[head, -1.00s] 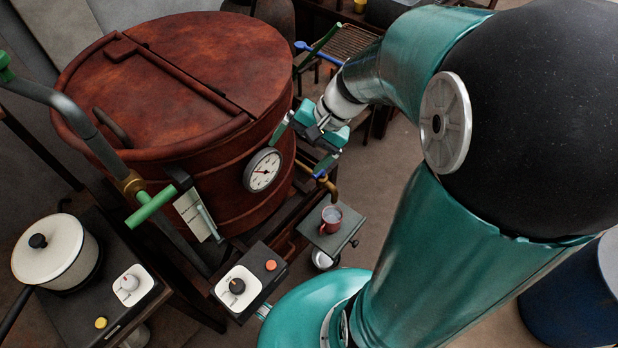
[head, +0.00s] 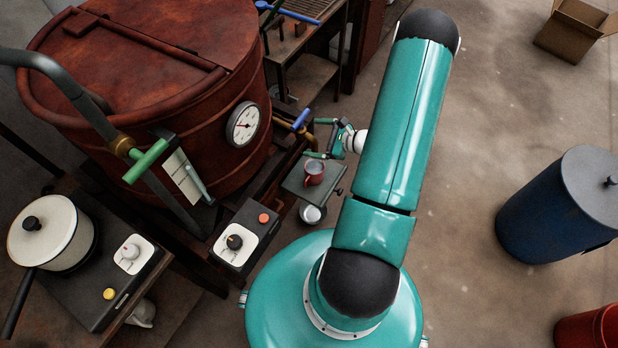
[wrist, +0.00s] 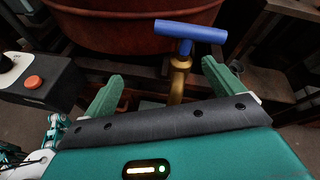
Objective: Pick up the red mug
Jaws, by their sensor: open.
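The red mug (head: 314,172) stands upright on a small dark shelf (head: 297,184) in front of the vat in the head view. Its inside looks pale, and I cannot tell what is in it. My gripper (head: 312,138) is open and empty, just above and behind the mug in the picture, apart from it. In the wrist view the two green fingers of my gripper (wrist: 161,74) are spread wide, with a brass tap pipe showing beyond them. The mug does not show in the wrist view.
A blue-handled tap (wrist: 190,33) sticks out from the rust-red vat (head: 205,120) near my gripper. A control box with an orange button (head: 264,218) stands left of the shelf. A white pot (head: 50,235) is far left.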

